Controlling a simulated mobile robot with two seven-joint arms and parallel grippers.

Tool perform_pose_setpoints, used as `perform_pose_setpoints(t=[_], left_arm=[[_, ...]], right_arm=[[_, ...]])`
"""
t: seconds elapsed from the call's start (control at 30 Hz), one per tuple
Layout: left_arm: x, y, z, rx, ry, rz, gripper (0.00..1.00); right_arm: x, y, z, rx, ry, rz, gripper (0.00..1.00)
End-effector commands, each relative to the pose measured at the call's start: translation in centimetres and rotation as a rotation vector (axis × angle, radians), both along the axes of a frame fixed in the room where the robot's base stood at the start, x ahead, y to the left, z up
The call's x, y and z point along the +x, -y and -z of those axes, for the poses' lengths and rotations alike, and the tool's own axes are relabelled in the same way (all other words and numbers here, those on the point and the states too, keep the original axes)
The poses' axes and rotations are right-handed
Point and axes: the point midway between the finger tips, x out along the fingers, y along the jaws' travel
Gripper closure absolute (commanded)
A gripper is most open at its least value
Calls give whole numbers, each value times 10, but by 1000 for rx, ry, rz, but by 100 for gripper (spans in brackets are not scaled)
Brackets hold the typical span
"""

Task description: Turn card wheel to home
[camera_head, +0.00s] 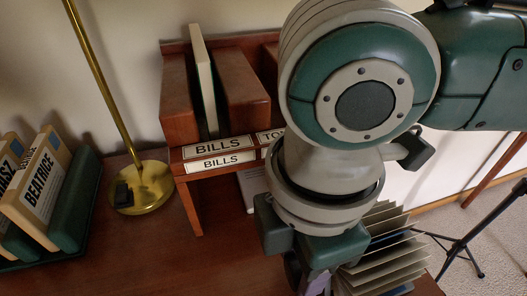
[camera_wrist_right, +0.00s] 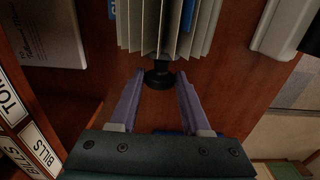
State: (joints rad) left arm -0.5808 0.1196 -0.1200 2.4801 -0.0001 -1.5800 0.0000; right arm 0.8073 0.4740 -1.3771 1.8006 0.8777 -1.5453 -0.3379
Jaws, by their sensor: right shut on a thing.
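In the head view the right gripper (camera_head: 312,284) is at the bottom, left of the cards, and the knob is hidden. My left gripper is not in view.
A wooden sorter (camera_head: 190,100) labelled BILLS stands behind, close to my right arm. The wood (camera_head: 150,255) in front of the lamp is clear. A black stand (camera_head: 465,245) is on the floor at right.

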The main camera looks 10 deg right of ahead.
Motion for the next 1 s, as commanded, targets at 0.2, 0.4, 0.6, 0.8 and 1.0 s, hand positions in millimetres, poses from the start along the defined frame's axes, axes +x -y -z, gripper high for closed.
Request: perform_pose_setpoints(t=[0.2, 0.4, 0.6, 0.8, 1.0], left_arm=[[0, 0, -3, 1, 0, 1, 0], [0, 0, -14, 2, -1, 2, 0], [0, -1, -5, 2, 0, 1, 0], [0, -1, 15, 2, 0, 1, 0], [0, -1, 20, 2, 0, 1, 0]], right_arm=[[1, 0, -2, -2, -19, 0, 100], [4, 0, -2, -9, -143, 6, 100], [7, -1, 4, -14, -302, 6, 100], [10, -1, 7, -16, -440, 4, 100], [10, -1, 4, -15, -497, 1, 100]])
